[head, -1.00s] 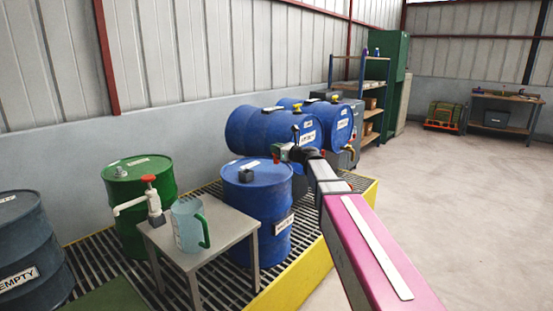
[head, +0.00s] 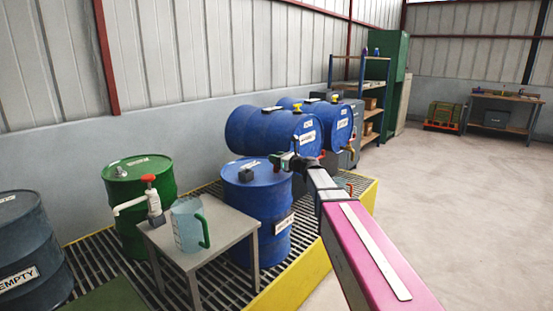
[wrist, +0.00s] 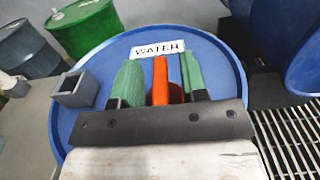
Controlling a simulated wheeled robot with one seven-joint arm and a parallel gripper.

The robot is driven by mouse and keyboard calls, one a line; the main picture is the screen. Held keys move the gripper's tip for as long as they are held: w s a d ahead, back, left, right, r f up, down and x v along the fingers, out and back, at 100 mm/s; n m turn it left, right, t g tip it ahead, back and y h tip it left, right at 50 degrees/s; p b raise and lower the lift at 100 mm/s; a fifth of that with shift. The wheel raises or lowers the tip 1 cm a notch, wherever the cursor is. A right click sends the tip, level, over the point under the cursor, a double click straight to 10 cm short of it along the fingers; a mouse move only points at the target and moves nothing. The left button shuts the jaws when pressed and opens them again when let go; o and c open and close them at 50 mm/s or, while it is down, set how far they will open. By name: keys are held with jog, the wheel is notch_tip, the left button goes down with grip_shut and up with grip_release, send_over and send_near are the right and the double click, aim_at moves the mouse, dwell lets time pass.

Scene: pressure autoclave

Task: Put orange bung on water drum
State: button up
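The water drum (head: 256,205) is blue and stands upright on the grating, with a "WATER" label on its lid in the wrist view (wrist: 157,49). My gripper (head: 280,160) is over the right side of the lid. In the wrist view its green fingers (wrist: 157,82) flank the orange bung (wrist: 160,80), which shows as a narrow upright strip between them. The bung's lower end is hidden behind the dark gripper body, so contact with the lid cannot be seen. A grey square block (wrist: 74,90) sits at the lid's left edge.
A small table (head: 207,238) with a jug (head: 187,226) stands left of the drum. A green drum (head: 138,190) with a red-handled pump (head: 150,184) is beyond it. Blue drums (head: 270,132) lie on their sides behind. Open floor (head: 470,215) is on the right.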

jog(key=shift+r, duration=0.15)
jog(key=shift+s+d, duration=0.2)
jog(key=shift+d, duration=0.05)
jog(key=v, duration=1.1)
jog(key=s+d+f+n+g+h, duration=0.1)
jog(key=s+f+n+g+h, duration=0.2)
jog(key=s+f+n, duration=0.55)
jog(key=s+d+f+n+g+h, duration=0.1)
jog(key=s+f+n+g+h, duration=0.3)
jog(key=f, duration=0.8)
jog(key=s+d+f+n+g+h, duration=0.4)
jog(key=s+d+f+n+h, duration=0.3)
jog(key=s+d+f+n, duration=0.3)
jog(key=s+d+n, duration=0.1)
jog(key=s+n, duration=0.2)
jog(key=shift+f, duration=0.35)
